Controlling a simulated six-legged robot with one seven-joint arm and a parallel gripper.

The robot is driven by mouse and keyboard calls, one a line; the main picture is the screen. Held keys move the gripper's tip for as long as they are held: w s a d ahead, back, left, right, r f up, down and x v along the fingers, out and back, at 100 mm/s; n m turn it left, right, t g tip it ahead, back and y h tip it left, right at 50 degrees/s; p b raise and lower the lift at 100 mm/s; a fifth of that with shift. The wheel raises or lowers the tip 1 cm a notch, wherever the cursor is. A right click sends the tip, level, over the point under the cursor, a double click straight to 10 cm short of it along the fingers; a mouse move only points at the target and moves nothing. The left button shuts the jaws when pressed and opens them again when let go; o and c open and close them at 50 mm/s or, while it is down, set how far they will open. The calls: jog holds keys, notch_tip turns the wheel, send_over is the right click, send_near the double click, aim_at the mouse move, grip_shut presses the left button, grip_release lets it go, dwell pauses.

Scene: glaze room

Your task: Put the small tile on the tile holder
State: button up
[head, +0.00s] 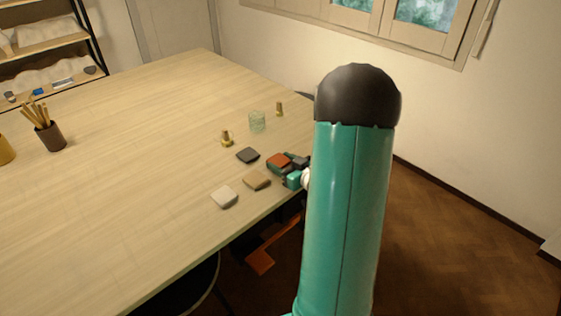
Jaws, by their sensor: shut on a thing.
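My gripper (290,169), teal with dark fingers, is low over the table's right edge, partly hidden behind my arm. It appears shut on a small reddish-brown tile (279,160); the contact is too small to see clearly. A dark grey square piece (248,155) lies just left of it. A tan square piece (256,180) and an off-white one (224,197) lie nearer, toward the table's front edge. I cannot tell for sure which thing is the tile holder. I also cannot tell whether the held tile touches anything below it.
A clear greenish glass (257,122) stands behind, between two small brass-coloured objects (227,139). A brown cup of sticks (50,135) stands far left on the wooden table (130,190). The middle of the table is clear.

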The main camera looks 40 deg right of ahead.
jog(key=shift+f, duration=0.15)
jog(key=o, duration=1)
jog(key=shift+s+d, duration=0.1)
jog(key=shift+f, duration=0.1)
